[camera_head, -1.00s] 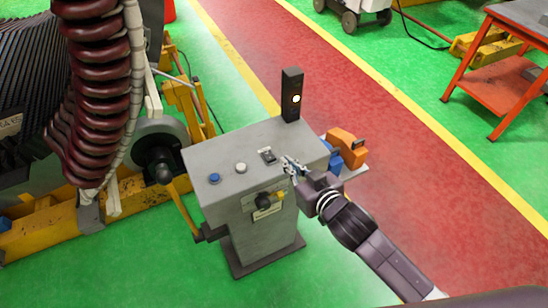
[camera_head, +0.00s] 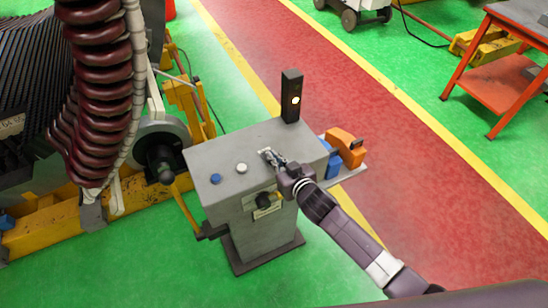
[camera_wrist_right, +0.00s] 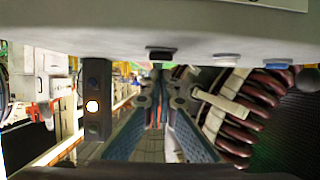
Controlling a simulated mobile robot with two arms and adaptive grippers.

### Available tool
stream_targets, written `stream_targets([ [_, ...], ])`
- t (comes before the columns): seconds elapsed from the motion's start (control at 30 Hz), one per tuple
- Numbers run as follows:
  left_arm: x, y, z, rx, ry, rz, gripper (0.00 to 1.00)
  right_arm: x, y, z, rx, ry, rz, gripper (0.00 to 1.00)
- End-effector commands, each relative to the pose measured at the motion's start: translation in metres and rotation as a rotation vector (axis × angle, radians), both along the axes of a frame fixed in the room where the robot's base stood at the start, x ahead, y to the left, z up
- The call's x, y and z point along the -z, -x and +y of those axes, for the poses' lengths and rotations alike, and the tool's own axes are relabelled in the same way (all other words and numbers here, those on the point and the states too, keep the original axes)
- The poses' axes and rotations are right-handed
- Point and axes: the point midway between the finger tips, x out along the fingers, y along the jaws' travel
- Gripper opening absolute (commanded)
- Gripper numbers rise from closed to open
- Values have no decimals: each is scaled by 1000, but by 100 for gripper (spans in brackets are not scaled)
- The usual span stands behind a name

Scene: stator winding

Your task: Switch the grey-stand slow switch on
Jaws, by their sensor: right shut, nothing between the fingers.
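The grey stand (camera_head: 255,215) has a flat top with a blue button (camera_head: 216,179), a white button (camera_head: 241,168) and a small black switch. In the head view my right gripper (camera_head: 268,154) covers the switch. In the right wrist view, which is upside down, the black switch (camera_wrist_right: 160,53) shows just beyond my right fingertips (camera_wrist_right: 159,76). The fingers are shut with nothing between them. I cannot tell whether they touch the switch, or its position. My left gripper is not in view.
A black post with a lit lamp (camera_head: 295,100) stands at the stand's back corner. Orange and blue tools (camera_head: 346,148) lie on a side shelf. The machine with dark red coils (camera_head: 100,90) is at left. Open floor (camera_head: 340,60) lies behind.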

Motion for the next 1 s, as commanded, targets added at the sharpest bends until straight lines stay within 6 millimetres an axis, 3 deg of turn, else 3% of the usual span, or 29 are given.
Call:
stream_targets([
  [0.47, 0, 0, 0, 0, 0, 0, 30, 8, 2, 0, -1, 0, 0, 0],
  [0.77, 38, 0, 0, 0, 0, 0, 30, 25, 5, 0, -1, -35, -72, 0],
  [0.8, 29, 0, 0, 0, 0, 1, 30, 16, 4, 0, -2, -32, -72, 0],
  [1.0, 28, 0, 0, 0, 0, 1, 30, 16, 4, 0, -2, -31, -69, 0],
])
